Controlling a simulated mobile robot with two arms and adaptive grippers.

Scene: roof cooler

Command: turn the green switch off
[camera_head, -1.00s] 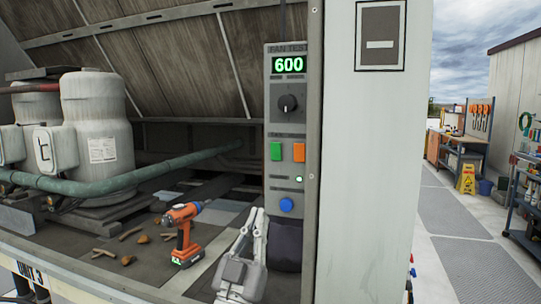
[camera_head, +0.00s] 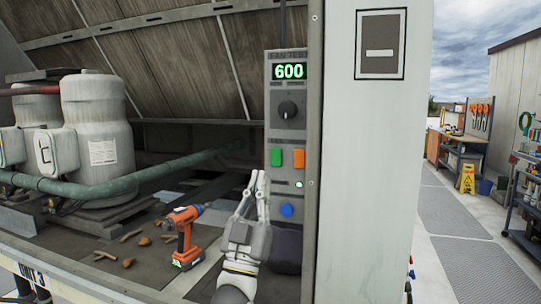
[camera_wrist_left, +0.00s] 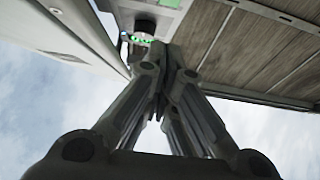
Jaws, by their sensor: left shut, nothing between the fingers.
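The green switch (camera_head: 276,157) is on the grey fan test panel (camera_head: 287,222), left of an orange switch (camera_head: 298,158). Above them are a black knob (camera_head: 288,110) and a display (camera_head: 288,71) reading 600. A small green light (camera_head: 299,184) is lit below the switches, and a blue button (camera_head: 286,210) sits lower. My left gripper (camera_head: 257,177) is shut and empty, its fingertips just below and left of the green switch, apparently apart from it. In the left wrist view its fingers (camera_wrist_left: 167,50) point up toward the panel. My right gripper is not in view.
An orange drill (camera_head: 184,238) stands on the deck left of my gripper, among scattered sticks and brown debris. A green pipe (camera_head: 130,180) and grey compressors (camera_head: 97,140) lie farther left. A white cabinet wall (camera_head: 370,180) stands right of the panel.

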